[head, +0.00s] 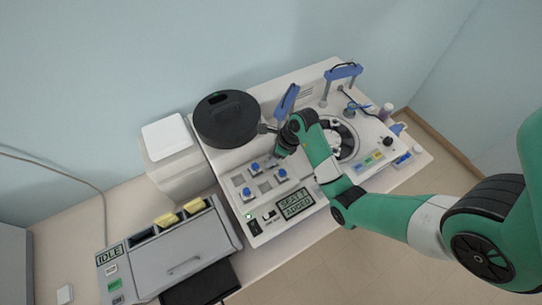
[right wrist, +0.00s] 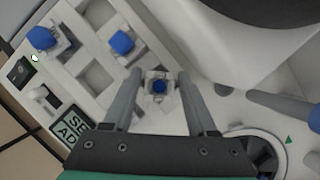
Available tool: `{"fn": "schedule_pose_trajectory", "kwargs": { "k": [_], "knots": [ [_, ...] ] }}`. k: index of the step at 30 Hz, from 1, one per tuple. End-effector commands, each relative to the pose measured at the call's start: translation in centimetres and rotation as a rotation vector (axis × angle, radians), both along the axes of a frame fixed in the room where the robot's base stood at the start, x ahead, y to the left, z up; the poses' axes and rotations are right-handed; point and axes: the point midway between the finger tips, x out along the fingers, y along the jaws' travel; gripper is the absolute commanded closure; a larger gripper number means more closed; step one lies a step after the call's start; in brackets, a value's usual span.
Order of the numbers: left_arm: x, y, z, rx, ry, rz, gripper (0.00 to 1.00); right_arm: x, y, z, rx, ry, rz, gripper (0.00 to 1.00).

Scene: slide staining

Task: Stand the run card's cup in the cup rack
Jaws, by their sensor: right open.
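The cup rack (head: 265,186) is a pale grid of square slots on the white machine. Blue-topped cups show in it in the head view: one at the front left (head: 247,193), one at the back (head: 255,167) and one at the right (head: 281,174). My right gripper (head: 276,153) is over the rack's back right side. In the right wrist view its open fingers (right wrist: 158,100) stand on either side of a cup with a dark blue top (right wrist: 158,87). Whether they touch it, I cannot tell. Two other cups (right wrist: 42,38) (right wrist: 122,43) stand beyond. My left gripper is out of view.
A large black round lid (head: 227,118) rises behind the rack. A ring-shaped rotor (head: 345,140) and blue-handled arms (head: 342,72) are to the right. A display (head: 295,203) is at the front. A grey drawer unit (head: 180,250) stands at the left.

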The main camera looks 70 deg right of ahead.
Motion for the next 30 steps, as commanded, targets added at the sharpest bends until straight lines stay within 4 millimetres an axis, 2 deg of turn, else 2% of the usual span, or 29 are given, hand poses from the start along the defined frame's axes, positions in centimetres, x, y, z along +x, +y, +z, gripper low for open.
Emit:
{"fn": "schedule_pose_trajectory", "kwargs": {
  "k": [2, 5, 10, 12, 14, 20, 30],
  "knots": [
    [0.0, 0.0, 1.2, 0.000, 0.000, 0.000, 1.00, 0.0, 0.0, 1.2, -0.001, 0.000, 0.000, 0.42],
    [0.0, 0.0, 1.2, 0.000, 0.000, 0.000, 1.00, -0.6, -0.2, 2.7, -0.003, -0.004, -0.002, 0.42],
    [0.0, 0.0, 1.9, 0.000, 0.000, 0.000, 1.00, -2.4, -0.4, 7.0, -0.006, -0.006, -0.003, 0.42],
    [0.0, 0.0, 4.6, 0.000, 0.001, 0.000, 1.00, -3.1, -0.4, 9.5, -0.001, 0.000, -0.003, 0.42],
    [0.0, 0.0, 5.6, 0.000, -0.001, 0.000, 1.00, -3.6, -0.4, 10.6, 0.000, 0.000, -0.002, 0.42],
    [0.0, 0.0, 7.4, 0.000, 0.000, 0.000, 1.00, -4.4, -0.5, 11.9, 0.000, 0.001, -0.001, 0.42],
    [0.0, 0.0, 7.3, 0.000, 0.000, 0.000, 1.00, -4.6, -0.5, 11.8, -0.001, 0.000, 0.000, 0.42]
  ]
}}
